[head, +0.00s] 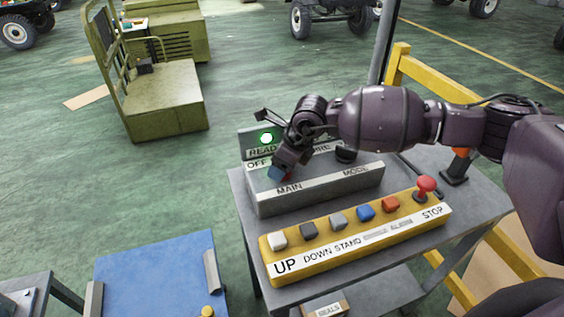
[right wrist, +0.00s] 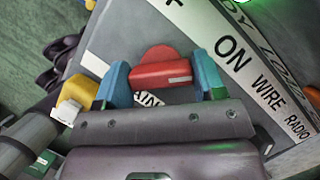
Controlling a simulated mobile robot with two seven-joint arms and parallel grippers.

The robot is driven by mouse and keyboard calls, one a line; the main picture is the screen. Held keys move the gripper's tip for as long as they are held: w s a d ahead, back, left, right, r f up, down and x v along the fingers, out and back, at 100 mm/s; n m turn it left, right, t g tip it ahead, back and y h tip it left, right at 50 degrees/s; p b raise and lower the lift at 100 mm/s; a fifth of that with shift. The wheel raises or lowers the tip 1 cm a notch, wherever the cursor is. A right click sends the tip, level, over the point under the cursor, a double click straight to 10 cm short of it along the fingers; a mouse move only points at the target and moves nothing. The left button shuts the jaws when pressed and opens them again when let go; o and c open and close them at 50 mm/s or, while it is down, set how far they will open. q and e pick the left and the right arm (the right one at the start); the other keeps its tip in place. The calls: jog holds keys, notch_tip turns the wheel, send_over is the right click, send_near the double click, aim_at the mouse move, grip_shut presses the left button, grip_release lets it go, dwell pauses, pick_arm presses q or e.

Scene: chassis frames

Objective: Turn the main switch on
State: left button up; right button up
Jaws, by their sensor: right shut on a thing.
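The main switch is a red knob (right wrist: 163,68) with a raised bar across it, seen in the right wrist view. The bar has a white mark on its right half. An OFF label (head: 257,163) and an ON label (right wrist: 229,54) are printed on the grey box behind it. My right gripper (right wrist: 163,84) has its blue fingertips on both ends of the bar and is shut on it. In the head view my right gripper (head: 281,172) covers most of the switch, above the word MAIN. My left gripper is not in view.
The grey switch box (head: 318,193) has a lit green lamp (head: 266,138) by the READY label and a black MODE knob (head: 346,155). In front is a yellow panel (head: 352,240) with several coloured buttons and a red STOP knob (head: 426,184). A yellow rail (head: 430,80) stands behind.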

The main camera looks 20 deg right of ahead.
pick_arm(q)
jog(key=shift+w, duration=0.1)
pick_arm(e)
jog(key=shift+r+m, duration=0.1)
jog(key=shift+m, duration=0.3)
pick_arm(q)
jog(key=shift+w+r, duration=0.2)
pick_arm(e)
jog(key=o, duration=0.9)
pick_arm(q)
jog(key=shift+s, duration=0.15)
pick_arm(e)
jog(key=shift+s+d+r, duration=0.1)
jog(key=shift+r, duration=0.15)
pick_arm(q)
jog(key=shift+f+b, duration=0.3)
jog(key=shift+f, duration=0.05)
pick_arm(e)
jog(key=shift+v, duration=5.1)
jog(key=shift+s, duration=0.1)
